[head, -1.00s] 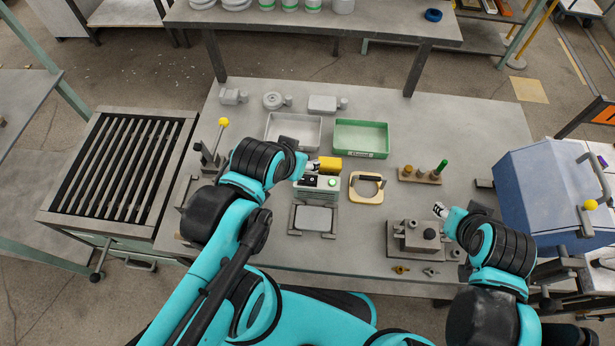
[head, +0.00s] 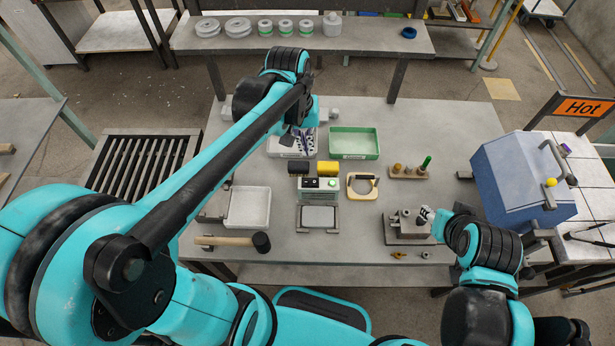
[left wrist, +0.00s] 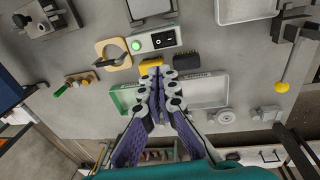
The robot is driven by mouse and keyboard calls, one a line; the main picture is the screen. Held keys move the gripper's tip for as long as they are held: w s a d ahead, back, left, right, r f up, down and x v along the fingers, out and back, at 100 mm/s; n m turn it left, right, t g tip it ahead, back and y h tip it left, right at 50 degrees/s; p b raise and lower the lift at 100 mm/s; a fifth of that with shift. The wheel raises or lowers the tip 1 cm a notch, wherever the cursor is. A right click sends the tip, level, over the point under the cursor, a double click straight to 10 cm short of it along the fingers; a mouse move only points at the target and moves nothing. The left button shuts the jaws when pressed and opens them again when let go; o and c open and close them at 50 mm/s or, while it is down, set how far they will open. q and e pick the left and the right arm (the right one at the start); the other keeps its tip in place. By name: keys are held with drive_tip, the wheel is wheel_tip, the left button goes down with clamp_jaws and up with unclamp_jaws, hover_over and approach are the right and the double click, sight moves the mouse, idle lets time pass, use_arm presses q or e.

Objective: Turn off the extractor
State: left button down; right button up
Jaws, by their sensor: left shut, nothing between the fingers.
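A small white control box (head: 319,185) with a bright green round button and black switches stands on the middle of the table. It also shows in the left wrist view (left wrist: 154,41), where its green button and black rocker are in plain sight. No label names it as the extractor's. My left gripper (head: 304,142) is over the white tray behind the box, apart from it. In the left wrist view its fingers (left wrist: 163,76) are shut together and empty. My right gripper (head: 426,213) is by a grey metal fixture (head: 407,234); its fingers are too small to judge.
A yellow block (head: 327,168) and a black block (head: 298,167) sit just behind the box. A white tray (head: 271,150) and a green tray (head: 377,141) lie farther back. A wooden ring (head: 350,191) is right of the box. A mallet (head: 225,240) lies front left.

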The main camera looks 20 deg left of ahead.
sight(314, 181)
use_arm(q)
drive_tip(key=shift+w+g, duration=0.1)
drive_tip(key=shift+g, duration=0.2)
drive_tip(key=f+b, duration=0.1)
drive_tip(key=f, duration=0.3)
drive_tip(key=d+f+b, duration=0.1)
drive_tip(key=f+b, duration=0.1)
drive_tip(key=f, duration=0.3)
drive_tip(key=f+b, duration=0.1)
drive_tip(key=f, duration=0.4)
drive_tip(key=shift+w+d, duration=0.25)
drive_tip(key=shift+d, duration=0.15)
drive_tip(key=shift+d+f+b, duration=0.15)
drive_tip(key=shift+f+b, duration=0.2)
drive_tip(key=shift+b, duration=0.15)
drive_tip(key=shift+r, duration=0.1)
